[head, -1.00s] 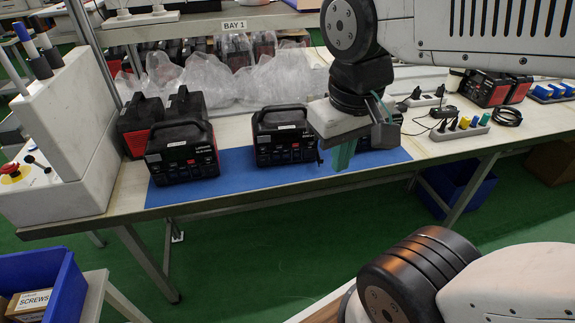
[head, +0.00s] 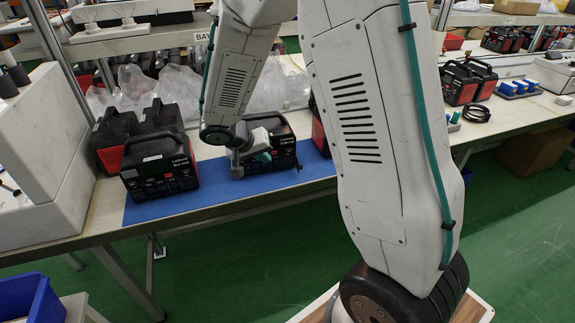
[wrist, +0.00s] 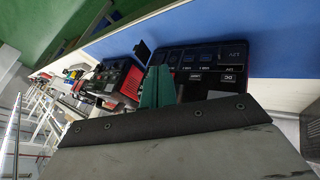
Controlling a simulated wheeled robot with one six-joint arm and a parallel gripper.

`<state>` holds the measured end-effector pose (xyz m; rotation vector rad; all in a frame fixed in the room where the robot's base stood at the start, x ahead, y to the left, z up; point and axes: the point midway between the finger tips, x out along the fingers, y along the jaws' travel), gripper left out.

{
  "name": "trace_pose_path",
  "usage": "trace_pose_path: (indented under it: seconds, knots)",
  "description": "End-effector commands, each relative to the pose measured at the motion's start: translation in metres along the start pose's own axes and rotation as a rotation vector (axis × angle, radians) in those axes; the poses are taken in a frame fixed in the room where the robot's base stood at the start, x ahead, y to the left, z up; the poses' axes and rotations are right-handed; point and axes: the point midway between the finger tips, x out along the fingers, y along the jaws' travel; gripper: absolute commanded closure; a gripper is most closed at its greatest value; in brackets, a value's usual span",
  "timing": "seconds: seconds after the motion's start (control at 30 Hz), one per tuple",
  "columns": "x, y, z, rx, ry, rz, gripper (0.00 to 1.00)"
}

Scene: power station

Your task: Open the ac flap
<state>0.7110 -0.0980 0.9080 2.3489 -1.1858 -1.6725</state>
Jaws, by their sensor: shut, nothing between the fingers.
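A black power station (head: 282,150) stands on the blue mat, partly hidden behind my arm. Its front panel (wrist: 205,58), with DC, USB and 12V labels, shows close up in the wrist view. A small black flap (wrist: 142,50) sticks out from the panel's left end there; I take it for the AC flap. It also seems to show as a small dark piece (head: 299,167) at the station's lower right in the head view. My gripper (head: 262,157) is in front of this station. Its green fingers (wrist: 155,86) are shut and empty, close to the panel; contact cannot be told.
Another power station (head: 158,165) stands to the left on the blue mat (head: 215,197), with more behind it. One is partly hidden by my arm on the right. A white box-shaped machine (head: 45,160) stands at the table's left end. Plastic bags (head: 130,95) lie behind.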

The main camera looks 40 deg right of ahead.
Motion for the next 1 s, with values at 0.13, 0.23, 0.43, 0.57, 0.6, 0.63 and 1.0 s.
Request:
trace_pose_path:
  seconds: [0.13, 0.23, 0.43, 0.57, 0.6, 0.63, 1.0]
  knots:
    - [0.015, -0.002, 0.000, 0.002, 0.000, 0.002, 1.00]
    - [0.032, -0.001, 0.001, 0.002, -0.002, 0.002, 1.00]
    - [0.076, -0.001, 0.001, 0.002, -0.004, 0.003, 1.00]
    - [0.102, -0.001, 0.001, 0.002, -0.003, 0.003, 1.00]
    - [0.106, 0.004, 0.000, 0.004, -0.002, 0.001, 1.00]
    - [0.107, 0.009, 0.000, 0.004, -0.001, 0.001, 1.00]
    - [0.119, 0.034, 0.000, 0.003, 0.000, 0.000, 1.00]
